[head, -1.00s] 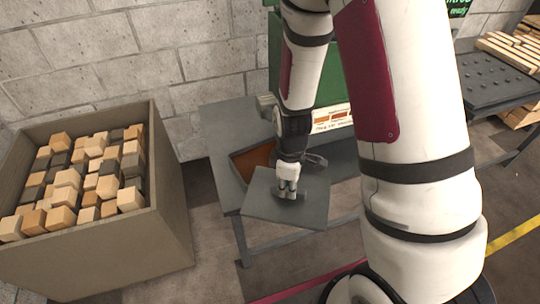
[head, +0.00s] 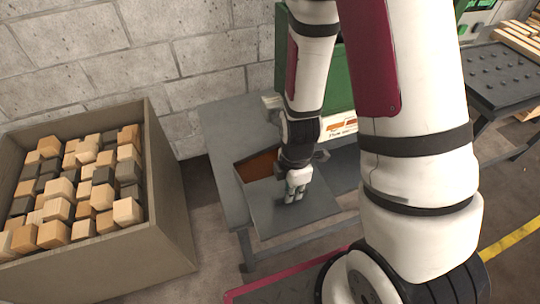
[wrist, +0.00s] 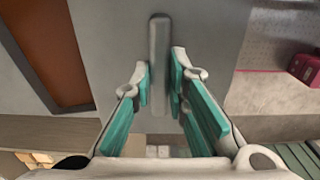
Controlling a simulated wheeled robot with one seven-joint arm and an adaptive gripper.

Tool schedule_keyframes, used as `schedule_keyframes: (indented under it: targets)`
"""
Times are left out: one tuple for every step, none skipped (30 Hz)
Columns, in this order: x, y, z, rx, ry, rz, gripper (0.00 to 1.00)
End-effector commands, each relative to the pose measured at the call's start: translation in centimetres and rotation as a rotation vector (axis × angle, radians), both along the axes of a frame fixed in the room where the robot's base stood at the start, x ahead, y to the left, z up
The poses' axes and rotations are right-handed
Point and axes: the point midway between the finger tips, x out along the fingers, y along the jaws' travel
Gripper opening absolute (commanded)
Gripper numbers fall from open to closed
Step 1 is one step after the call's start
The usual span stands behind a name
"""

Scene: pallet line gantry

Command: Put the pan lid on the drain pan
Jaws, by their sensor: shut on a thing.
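The pan lid (head: 268,217) is a flat grey square plate with a bar handle, which shows in the wrist view (wrist: 159,35). My gripper (head: 296,190) is shut on that handle, with its teal pads on either side in the wrist view (wrist: 161,88). The drain pan (head: 256,167) has a brown-orange inside and sits on a grey table. In the head view the lid is in front of the pan and hides part of it. The pan's inside also shows at upper left in the wrist view (wrist: 55,50). I cannot tell the lid's height above the table.
A large grey bin (head: 165,190) of wooden and dark blocks stands at left. The grey table (head: 222,135) has bare surface left of the pan. A green machine (head: 342,85) stands behind. A studded dark table (head: 505,80) is at right.

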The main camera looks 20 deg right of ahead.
Motion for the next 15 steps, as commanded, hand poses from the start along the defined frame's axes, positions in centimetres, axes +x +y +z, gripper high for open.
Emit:
schedule_keyframes:
  targets:
    - [0.8,0.0,-0.4,-0.001,-0.005,0.0,0.0]
    - [1.0,0.0,-0.4,-0.001,-0.005,0.0,0.0]
    - [1.3,0.0,-0.4,-0.001,-0.005,0.0,0.0]
    - [1.5,0.0,-0.4,-0.001,-0.005,0.0,0.0]
    - [1.7,0.0,-0.4,-0.001,-0.006,0.0,0.0]
    - [1.9,0.0,-0.4,0.0,-0.005,0.0,0.0]
    - [2.1,0.0,-0.4,0.001,-0.006,-0.001,0.0]
    - [2.3,0.0,-0.4,0.001,-0.005,-0.001,0.0]
    - [2.5,0.1,-0.4,0.002,-0.006,-0.002,0.0]
    - [2.9,0.1,-0.4,0.002,-0.006,-0.001,0.0]
    - [3.2,0.1,-0.4,0.002,-0.006,-0.001,0.0]
    - [3.5,0.1,-0.4,0.001,-0.005,-0.001,0.0]
    - [3.8,0.1,-0.4,0.001,-0.006,-0.001,0.0]
    - [4.0,0.1,-0.4,0.001,-0.005,-0.001,0.0]
    - [4.4,0.1,-0.4,0.001,-0.005,-0.001,0.0]
